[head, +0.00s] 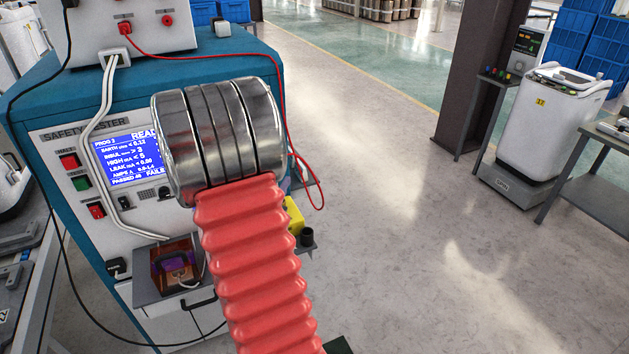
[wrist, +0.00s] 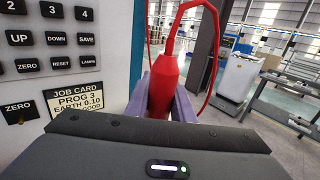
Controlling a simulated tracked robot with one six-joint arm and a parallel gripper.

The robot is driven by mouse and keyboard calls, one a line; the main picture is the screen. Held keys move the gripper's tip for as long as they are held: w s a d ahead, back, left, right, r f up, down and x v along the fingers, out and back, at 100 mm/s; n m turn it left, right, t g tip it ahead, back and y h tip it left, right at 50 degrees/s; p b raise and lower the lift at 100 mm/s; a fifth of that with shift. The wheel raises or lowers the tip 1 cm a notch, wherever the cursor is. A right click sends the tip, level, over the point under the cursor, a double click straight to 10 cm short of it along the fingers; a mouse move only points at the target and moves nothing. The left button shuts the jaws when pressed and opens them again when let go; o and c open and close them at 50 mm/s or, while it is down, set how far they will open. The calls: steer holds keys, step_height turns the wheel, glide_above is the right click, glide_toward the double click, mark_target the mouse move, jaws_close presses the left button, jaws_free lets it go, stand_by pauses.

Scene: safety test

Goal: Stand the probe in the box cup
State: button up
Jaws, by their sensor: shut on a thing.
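The probe (wrist: 164,82) has a red body and a red lead looping from its top. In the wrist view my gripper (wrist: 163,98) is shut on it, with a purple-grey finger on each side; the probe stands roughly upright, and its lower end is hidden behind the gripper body. In the head view my arm hides most of the gripper and probe. A small black cup (head: 306,238) sits on a grey bracket on the right side of the tester cabinet (head: 58,168), apart from what shows of the gripper. It seems to be the box cup.
A red lead (head: 284,90) runs from the unit on top of the cabinet and hangs in a loop. A yellow part (head: 295,215) is beside the cup. A small shelf with a clear orange box (head: 176,262) juts from the front.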

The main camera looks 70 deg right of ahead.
steer(key=w+a+f+n+t+y, duration=0.15)
steer(key=w+a+n+t, duration=0.3)
steer(key=w+a, duration=0.55)
steer(key=w+a+f+n+t+y, duration=0.1)
steer(key=w+a+n+t+y, duration=0.3)
steer(key=w+a, duration=0.55)
steer(key=w+a+f+n+t+y, duration=0.1)
steer(key=w+a+n+t+y, duration=0.1)
steer(key=a, duration=1.2)
steer(key=w+a+f+n+t+y, duration=0.1)
steer(key=a+t+y, duration=0.3)
steer(key=a, duration=1)
steer(key=shift+w+n+y, duration=0.55)
steer(key=shift+w+n, duration=0.2)
